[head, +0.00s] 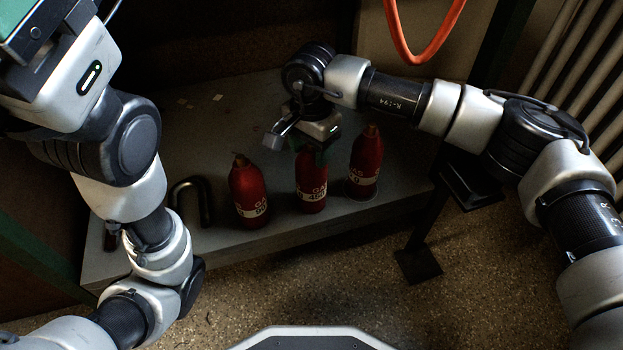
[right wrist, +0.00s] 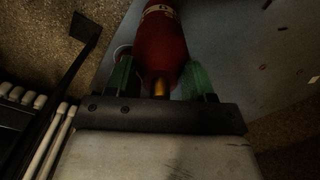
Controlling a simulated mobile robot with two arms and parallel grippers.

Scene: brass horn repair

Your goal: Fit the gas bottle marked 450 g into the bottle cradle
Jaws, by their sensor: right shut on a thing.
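Three red gas bottles stand in a row on the grey bench. The middle bottle, marked 450 (head: 312,185), is gripped from above at its brass neck by my right gripper (head: 316,146). In the right wrist view this bottle (right wrist: 163,45) sits between the green fingertips (right wrist: 160,82), upright or nearly so. I cannot tell whether its base touches the bench. The left bottle (head: 246,188) has a label partly readable as 9-something. The right bottle (head: 366,160) has a pale ring around its base; its number is unclear. I cannot clearly identify the bottle cradle.
The bench (head: 240,110) has free room behind the bottles, with small pale scraps on it. A dark U-shaped tube (head: 190,188) stands at its left. A black stand (head: 470,185) is off its right edge. An orange hose (head: 425,55) hangs behind; a radiator (head: 590,60) is at right.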

